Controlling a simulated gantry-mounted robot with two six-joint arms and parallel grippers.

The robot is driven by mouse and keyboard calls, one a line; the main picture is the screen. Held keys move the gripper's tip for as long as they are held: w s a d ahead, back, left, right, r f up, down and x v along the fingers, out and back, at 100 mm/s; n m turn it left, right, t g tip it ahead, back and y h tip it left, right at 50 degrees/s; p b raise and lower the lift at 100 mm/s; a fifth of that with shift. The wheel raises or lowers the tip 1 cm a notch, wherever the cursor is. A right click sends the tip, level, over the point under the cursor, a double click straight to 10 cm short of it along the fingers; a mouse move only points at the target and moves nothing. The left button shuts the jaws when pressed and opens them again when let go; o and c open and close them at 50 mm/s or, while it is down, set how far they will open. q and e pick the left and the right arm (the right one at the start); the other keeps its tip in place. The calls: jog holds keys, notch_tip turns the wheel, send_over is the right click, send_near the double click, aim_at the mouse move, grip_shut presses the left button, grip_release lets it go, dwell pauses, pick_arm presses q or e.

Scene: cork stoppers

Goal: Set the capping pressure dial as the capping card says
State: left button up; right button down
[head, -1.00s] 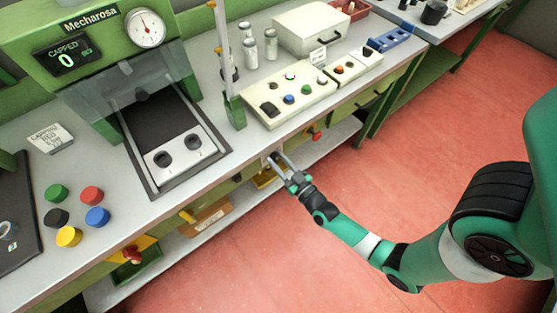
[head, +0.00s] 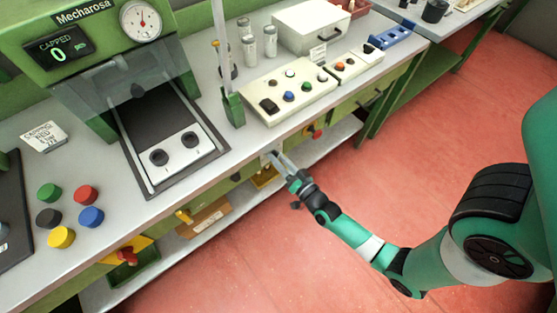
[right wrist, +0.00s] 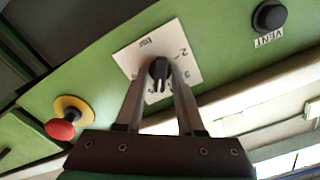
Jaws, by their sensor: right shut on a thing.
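The capping pressure dial is a black knob (right wrist: 158,76) on a white numbered plate (right wrist: 184,48) on the green bench front, in the right wrist view. My right gripper (right wrist: 160,84) is shut on this knob, a finger on either side. A "2" shows on the plate; other marks are partly covered, and I cannot tell the setting. In the head view my right gripper (head: 273,156) is at the bench's front edge, and the knob is hidden there. My left gripper is out of view.
A red button on yellow (right wrist: 60,128) and a black button (right wrist: 269,16) flank the dial. Coloured caps (head: 90,216) lie at the left. A button panel (head: 287,90) stands right of the machine.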

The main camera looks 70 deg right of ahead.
jog(key=shift+m+b, duration=0.45)
jog(key=shift+m, duration=1.15)
jog(key=c, duration=0.8)
grip_release()
jog(key=shift+c, duration=0.2)
jog(key=shift+s, duration=0.15)
jog(key=p+v, duration=0.3)
jog(key=v, duration=0.8)
jog(key=shift+s, duration=0.2)
